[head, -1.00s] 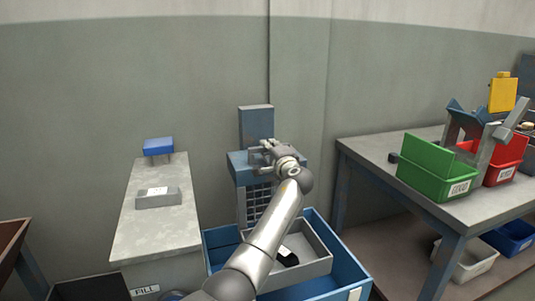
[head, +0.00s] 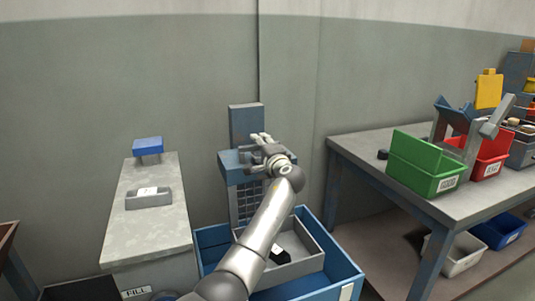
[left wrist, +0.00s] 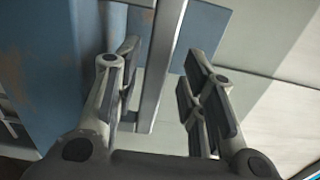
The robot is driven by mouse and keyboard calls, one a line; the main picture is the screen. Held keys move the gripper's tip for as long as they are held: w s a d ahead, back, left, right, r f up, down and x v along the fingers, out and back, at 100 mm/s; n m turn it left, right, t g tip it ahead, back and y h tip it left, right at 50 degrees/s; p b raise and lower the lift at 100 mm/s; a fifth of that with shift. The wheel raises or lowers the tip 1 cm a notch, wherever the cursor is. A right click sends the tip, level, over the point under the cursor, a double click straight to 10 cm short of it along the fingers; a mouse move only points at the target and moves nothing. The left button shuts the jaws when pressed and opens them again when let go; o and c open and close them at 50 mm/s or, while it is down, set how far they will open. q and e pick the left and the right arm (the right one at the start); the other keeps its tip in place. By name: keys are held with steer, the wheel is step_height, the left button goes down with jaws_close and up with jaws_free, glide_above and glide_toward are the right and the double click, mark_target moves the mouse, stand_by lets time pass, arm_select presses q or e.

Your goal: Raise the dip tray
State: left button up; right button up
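A grey tray (head: 315,259), likely the dip tray, sits low inside a large blue tub (head: 345,275). A small dark object with a white patch (head: 280,256) lies in it. Behind the tub stands a blue post with a block (head: 232,175) and a grid panel (head: 243,207) below. My left gripper (head: 262,142) is at the block in the head view; my arm covers part of the tray. In the left wrist view, my left gripper (left wrist: 163,95) is open, with a grey bar (left wrist: 160,65) between its fingers and gaps on both sides. My right gripper is not in view.
A grey bench (head: 150,225) with a small grey box (head: 148,198) and a blue block (head: 147,146) stands left. A right-hand table (head: 365,155) holds a green bin (head: 425,165) and a red bin (head: 490,155). The wall is close behind the post.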

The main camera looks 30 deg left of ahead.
arm_select(q)
steer(key=v, duration=1.1)
steer(key=shift+s+d, duration=0.1)
stand_by(0.7)
